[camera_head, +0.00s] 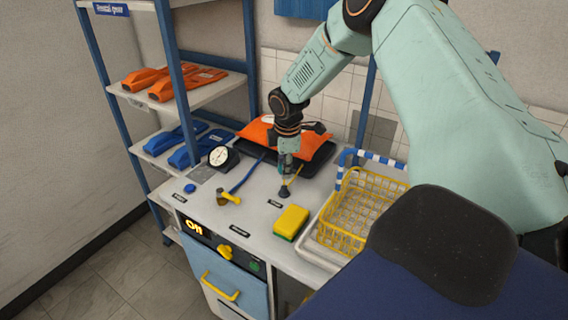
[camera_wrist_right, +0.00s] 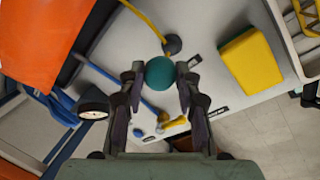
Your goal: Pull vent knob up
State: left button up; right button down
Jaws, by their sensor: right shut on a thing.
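The vent knob shows as a teal ball (camera_wrist_right: 160,72) between the two fingertips of my right gripper (camera_wrist_right: 161,76) in the right wrist view. In the head view my right gripper (camera_head: 287,166) reaches down over the bench, shut on the knob, which is mostly hidden there by the fingers. A dark round base (camera_head: 284,192) with a yellow hose stands on the bench just below the gripper; it also shows in the wrist view (camera_wrist_right: 172,45). I cannot tell how high the knob sits. My left gripper is not in view.
A yellow-and-green sponge (camera_head: 290,222) and a yellow wire basket (camera_head: 345,222) are to the right. A gauge (camera_head: 220,157), a yellow valve handle (camera_head: 229,197) and a blue button (camera_head: 190,188) are to the left. An orange vest-like thing (camera_head: 312,143) lies behind the gripper.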

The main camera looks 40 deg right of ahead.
jog(key=shift+w+r, duration=0.1)
jog(key=shift+r, duration=0.05)
jog(key=c, duration=1.3)
grip_release()
jog(key=o, duration=0.4)
jog(key=shift+s+r, duration=0.1)
jog(key=shift+s, duration=0.1)
jog(key=shift+c, duration=0.2)
jog(key=shift+w, duration=0.1)
jog(key=shift+r, duration=0.15)
jog(key=v, duration=1.1)
jog(key=shift+s+r, duration=0.25)
jog(key=shift+r, duration=0.05)
